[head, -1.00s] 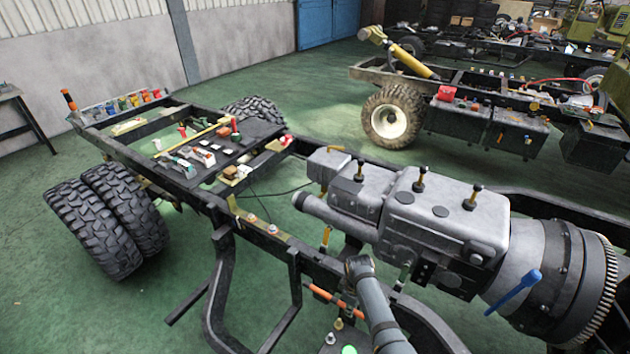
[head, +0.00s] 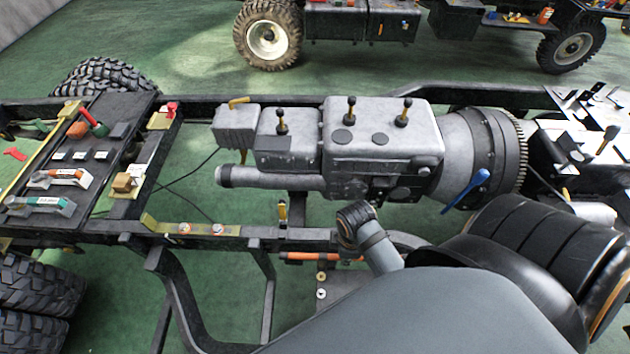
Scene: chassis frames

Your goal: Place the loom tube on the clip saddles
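A thin orange tube-like piece (head: 298,256) lies along the near side of the chassis rail in the head view, below the gearbox; I cannot be sure it is the loom tube. A brass-coloured strip (head: 200,230) with two small round white-and-orange fittings is on the near rail, left of the orange piece. I cannot make out the clip saddles for certain. Grey arm parts of mine fill the lower right, with a dark joint just right of the orange piece. Neither gripper's fingers show.
A grey gearbox (head: 385,140) with upright black knobs sits between the rails, and a blue lever (head: 466,190) sticks out at its right. A dark tray (head: 95,150) with tools lies at left. Tyres (head: 40,295) stand at lower left. Another chassis is behind.

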